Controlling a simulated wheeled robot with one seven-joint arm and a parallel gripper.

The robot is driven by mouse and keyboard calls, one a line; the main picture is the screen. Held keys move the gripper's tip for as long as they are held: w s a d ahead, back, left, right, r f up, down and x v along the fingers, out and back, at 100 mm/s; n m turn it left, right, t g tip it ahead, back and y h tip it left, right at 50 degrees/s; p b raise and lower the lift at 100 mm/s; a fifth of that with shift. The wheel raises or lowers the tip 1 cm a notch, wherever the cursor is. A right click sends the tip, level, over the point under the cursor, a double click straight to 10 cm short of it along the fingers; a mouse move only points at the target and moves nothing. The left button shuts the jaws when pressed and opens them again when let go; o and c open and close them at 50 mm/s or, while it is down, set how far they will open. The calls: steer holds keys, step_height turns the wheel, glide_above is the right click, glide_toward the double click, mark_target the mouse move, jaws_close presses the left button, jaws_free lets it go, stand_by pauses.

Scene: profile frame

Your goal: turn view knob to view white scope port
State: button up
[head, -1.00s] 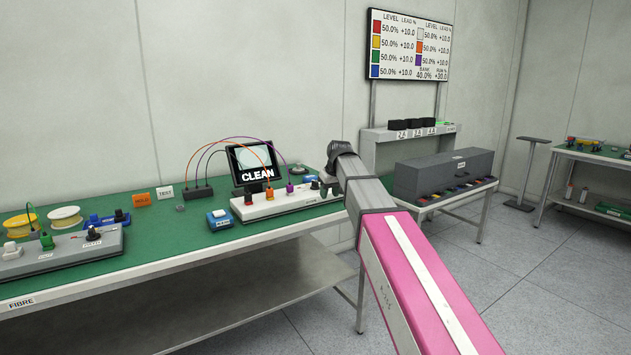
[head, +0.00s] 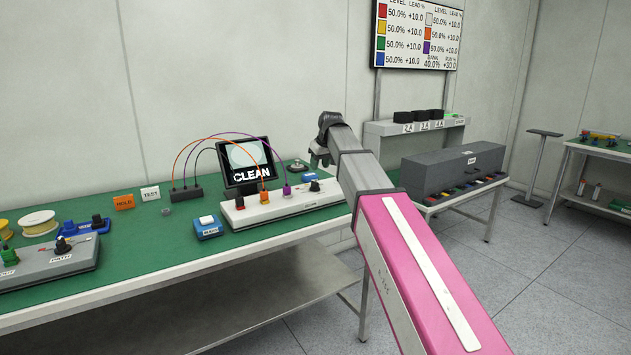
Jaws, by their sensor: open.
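The black view knob (head: 314,187) appears to be the one at the right end of a low white panel (head: 285,208) on the green bench. Red (head: 239,203), orange (head: 265,197) and purple (head: 287,190) pieces sit along the panel; I cannot make out a white port. The screen (head: 246,165) behind it reads CLEAN. My gripper (head: 319,161) is open and empty, pointing down, and appears above the knob in the picture, apart from it; the depth between them is hard to tell.
Cables arch from a black block (head: 187,194) towards the panel. A blue box (head: 208,227) stands left of the panel. A grey unit (head: 62,262) with a knob is at the far left. A grey case (head: 453,169) stands on a separate stand at right.

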mark_target(315, 182)
steer(key=x, duration=0.8)
steer(key=shift+w+f, duration=0.1)
steer(key=shift+f, duration=0.15)
jaws_close()
